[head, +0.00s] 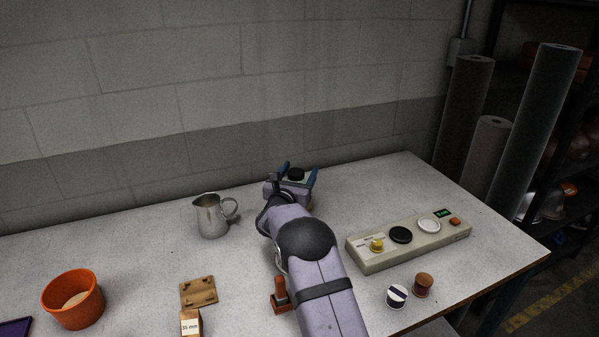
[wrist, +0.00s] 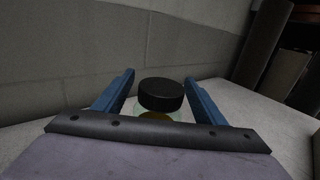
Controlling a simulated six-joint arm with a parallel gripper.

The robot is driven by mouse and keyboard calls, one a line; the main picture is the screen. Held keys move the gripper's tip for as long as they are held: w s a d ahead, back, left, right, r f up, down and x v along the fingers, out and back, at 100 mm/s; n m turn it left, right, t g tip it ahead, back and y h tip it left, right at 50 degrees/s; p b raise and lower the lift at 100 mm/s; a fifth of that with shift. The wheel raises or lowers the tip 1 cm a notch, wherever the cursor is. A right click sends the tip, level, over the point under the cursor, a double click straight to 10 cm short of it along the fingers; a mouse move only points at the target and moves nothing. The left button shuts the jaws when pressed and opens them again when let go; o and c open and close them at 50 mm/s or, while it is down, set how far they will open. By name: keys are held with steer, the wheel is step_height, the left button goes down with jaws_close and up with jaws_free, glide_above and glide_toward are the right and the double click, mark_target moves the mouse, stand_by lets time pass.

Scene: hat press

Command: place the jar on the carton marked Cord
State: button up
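The jar has a black lid (wrist: 161,93) and a clear body with something yellowish low inside. It stands near the wall end of the table; the lid also shows in the head view (head: 296,174). My gripper (head: 300,172) is open, with its blue fingers on either side of the jar. In the wrist view, a gap shows left of the lid, and the right finger is close to it. The jar's lower part is hidden by my gripper. No carton with a readable Cord mark is in view.
A metal pitcher (head: 212,217) stands left of my arm, with an orange pot (head: 73,300) farther left. A control panel (head: 410,240) and two small spools (head: 397,297) lie to the right. A box marked 35 mm (head: 190,324) is at the front. Grey rolls (head: 530,130) stand beyond the table.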

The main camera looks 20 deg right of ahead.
mark_target(294, 180)
steer(key=shift+r, duration=0.15)
steer(key=b+v, duration=0.1)
steer(key=v, duration=0.4)
step_height(294, 180, up, 6)
steer(key=shift+f+b, duration=0.25)
steer(key=shift+b, duration=0.15)
steer(key=shift+r, duration=0.75)
steer(key=shift+d, duration=0.1)
